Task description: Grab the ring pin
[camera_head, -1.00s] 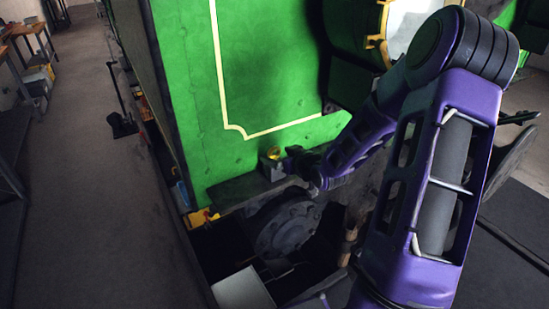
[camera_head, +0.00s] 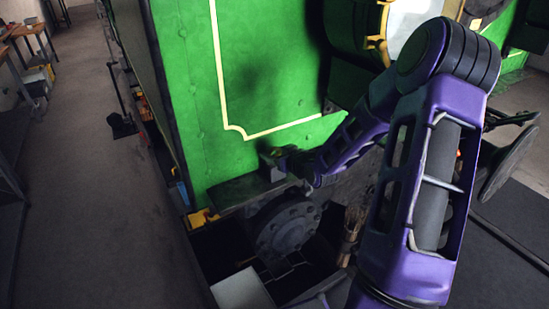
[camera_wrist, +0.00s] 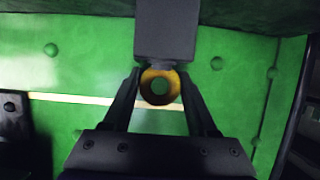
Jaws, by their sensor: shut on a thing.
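The ring pin (camera_wrist: 148,91) shows in the wrist view as a yellow ring with an open middle, at the lower end of a grey block (camera_wrist: 165,33). My gripper (camera_wrist: 160,77) has one finger on each side of the ring and is shut on it. In the head view my gripper (camera_head: 284,157) is beside the small grey block (camera_head: 268,165) on the ledge, against the green tram side. The ring itself is hard to make out there. I cannot tell how far the pin sits in the block.
The green tram side (camera_head: 240,75) with its cream line rises behind the block. A dark ledge (camera_head: 238,190) lies below it, above a round flanged part (camera_head: 287,228). A buffer (camera_head: 508,160) stands out at the right.

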